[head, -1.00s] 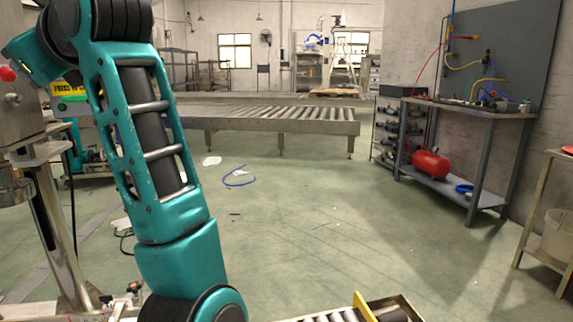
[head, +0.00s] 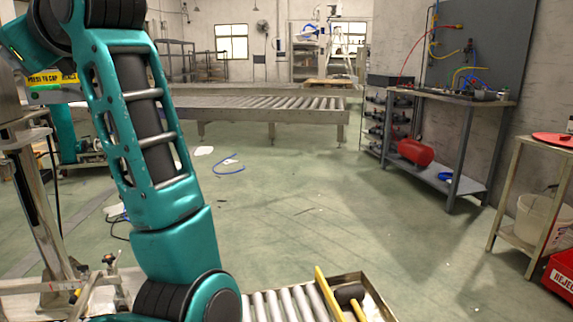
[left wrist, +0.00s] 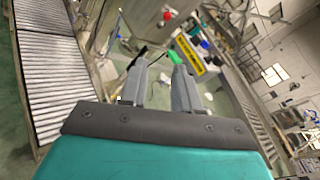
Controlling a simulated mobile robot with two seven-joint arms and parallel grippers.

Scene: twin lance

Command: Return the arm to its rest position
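My teal arm (head: 140,150) fills the left part of the head view, bent, with a dark elbow joint at the bottom. Its upper end runs out of the top left. In the left wrist view my left gripper (left wrist: 159,66) is open, with two grey fingers apart and nothing between them. The fingers are in free air, with the cluttered room blurred beyond. My right arm and right gripper are in neither view.
A small roller conveyor with a yellow bar (head: 328,292) lies close at the bottom. A long roller conveyor (head: 265,109) crosses the back. A metal workbench (head: 455,98) and a wooden stand (head: 545,147) are at right, by a red reject bin (head: 563,274). Open floor (head: 330,200) lies between.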

